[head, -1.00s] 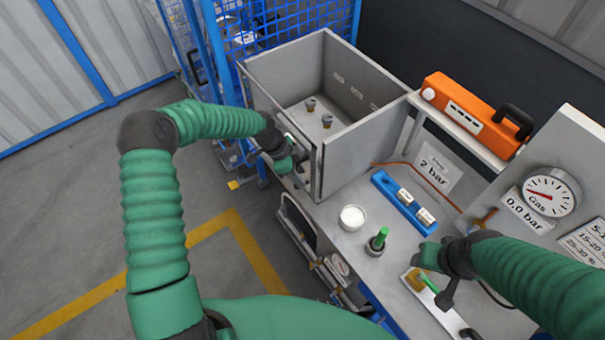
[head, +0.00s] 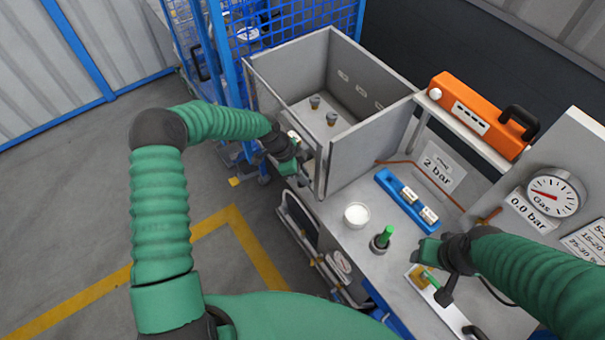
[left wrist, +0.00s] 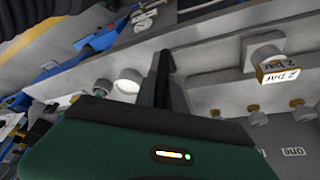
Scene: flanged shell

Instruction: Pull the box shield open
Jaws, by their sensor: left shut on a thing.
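The box (head: 371,133) is a grey open-topped shell on the bench, with two small dark-topped fittings on its floor. The box shield (head: 320,174) is the upright panel on its left front side. It stands close along that side, and I see no clear gap behind it. My left gripper (head: 291,160) is at the outer face of the shield, shut on what seems to be its handle, which the gripper mostly hides. In the left wrist view a dark bar (left wrist: 165,68) rises at the fingers. My right gripper (head: 428,262) is over the bench front; its jaw opening is unclear.
A blue holder (head: 385,182) with small white labelled pieces, a white round cup (head: 356,214) and a green-topped peg (head: 383,238) stand right of the box. An orange case (head: 478,112) and gas gauge (head: 553,192) are farther right. Blue mesh fencing (head: 265,25) stands behind the box.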

